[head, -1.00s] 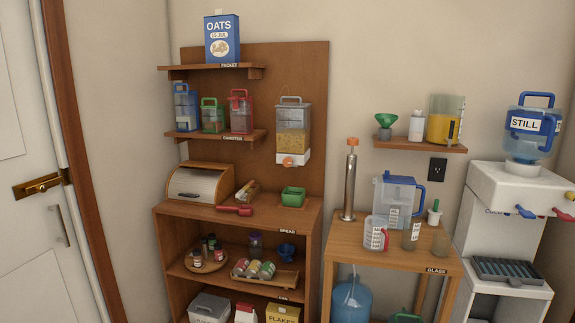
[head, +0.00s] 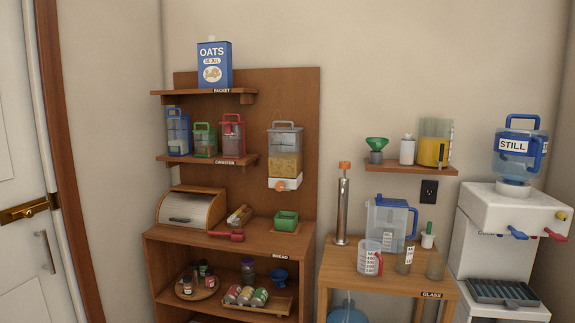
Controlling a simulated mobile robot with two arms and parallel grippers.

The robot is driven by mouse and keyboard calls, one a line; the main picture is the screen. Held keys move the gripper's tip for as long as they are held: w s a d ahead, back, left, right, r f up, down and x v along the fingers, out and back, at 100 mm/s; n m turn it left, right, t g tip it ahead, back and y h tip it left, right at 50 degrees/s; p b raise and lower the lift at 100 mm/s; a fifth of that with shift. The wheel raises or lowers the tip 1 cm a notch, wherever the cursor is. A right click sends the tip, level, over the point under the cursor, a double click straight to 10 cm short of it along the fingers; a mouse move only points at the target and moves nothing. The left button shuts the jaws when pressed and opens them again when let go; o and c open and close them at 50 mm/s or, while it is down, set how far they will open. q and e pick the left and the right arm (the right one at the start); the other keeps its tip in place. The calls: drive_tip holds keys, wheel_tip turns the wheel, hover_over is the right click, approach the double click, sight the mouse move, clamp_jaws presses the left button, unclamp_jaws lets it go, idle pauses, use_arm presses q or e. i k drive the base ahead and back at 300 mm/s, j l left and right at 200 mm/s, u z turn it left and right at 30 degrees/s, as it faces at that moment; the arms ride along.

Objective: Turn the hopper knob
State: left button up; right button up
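The hopper (head: 285,152) is a clear wall-mounted dispenser with yellow grain inside and a white base, fixed to the brown back panel. Its orange knob (head: 281,185) is on the front of the white base. A green open container (head: 286,220) sits on the cabinet top below the hopper. Neither of my grippers is in view.
The wooden cabinet (head: 230,243) also carries a bread box (head: 193,208) and a red scoop (head: 226,235). A side table (head: 385,277) holds a steel cylinder (head: 342,210), a blue-lidded pitcher (head: 390,222) and cups. A water dispenser (head: 512,210) stands at right.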

sight(279, 186)
drive_tip(key=i+l, duration=0.1)
drive_tip(key=i, duration=1.95)
